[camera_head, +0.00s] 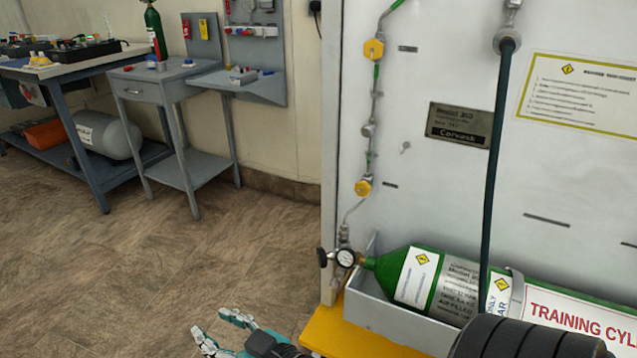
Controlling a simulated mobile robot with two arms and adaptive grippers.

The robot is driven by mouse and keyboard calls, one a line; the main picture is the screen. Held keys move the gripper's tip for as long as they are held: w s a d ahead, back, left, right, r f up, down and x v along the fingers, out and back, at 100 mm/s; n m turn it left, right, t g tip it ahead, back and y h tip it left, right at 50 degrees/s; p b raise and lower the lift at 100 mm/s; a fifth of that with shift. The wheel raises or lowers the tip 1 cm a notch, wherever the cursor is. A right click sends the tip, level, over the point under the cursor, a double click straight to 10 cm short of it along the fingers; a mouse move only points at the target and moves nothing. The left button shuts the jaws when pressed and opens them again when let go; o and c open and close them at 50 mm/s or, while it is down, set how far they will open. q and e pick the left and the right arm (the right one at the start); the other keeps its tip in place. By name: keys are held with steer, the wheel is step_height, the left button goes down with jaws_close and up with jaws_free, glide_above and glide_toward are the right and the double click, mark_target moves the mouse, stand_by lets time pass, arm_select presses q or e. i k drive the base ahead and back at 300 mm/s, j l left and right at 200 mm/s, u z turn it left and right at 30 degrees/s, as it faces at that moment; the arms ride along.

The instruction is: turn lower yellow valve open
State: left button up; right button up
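The lower yellow valve (363,187) is a small yellow knob on the thin pipe along the left edge of the white panel. A matching upper yellow valve (373,49) sits higher on the same pipe line.
A pressure gauge (345,257) with a black knob stands below the valve, joined to a green cylinder (395,272) in a grey tray. A dark hose (497,150) hangs before the white panel (440,190). A small grey table (165,77) stands far left. Floor between is clear.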

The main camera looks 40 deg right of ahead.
mark_target(361, 188)
steer(key=i+j+u, duration=0.1)
steer(key=i, duration=0.75)
steer(key=i+j+u, duration=0.15)
steer(key=i, duration=0.65)
steer(key=i+l+z, duration=0.1)
steer(key=i+z, duration=0.15)
steer(key=z, duration=0.2)
steer(key=i+z, duration=0.4)
steer(key=i+j+z, duration=0.1)
steer(key=z, duration=0.35)
steer(key=i+j+z, duration=0.25)
steer(key=z, duration=0.2)
steer(key=i+z, duration=0.15)
steer(key=z, duration=0.25)
steer(key=i+z, duration=0.15)
steer(key=z, duration=0.3)
steer(key=i+j+z, duration=0.15)
steer(key=z, duration=0.25)
steer(key=i+j+z, duration=0.1)
steer(key=z, duration=0.35)
steer(key=i+j+z, duration=0.1)
steer(key=z, duration=0.3)
steer(key=j+z, duration=0.3)
steer(key=z, duration=0.15)
steer(key=i+j, duration=0.05)
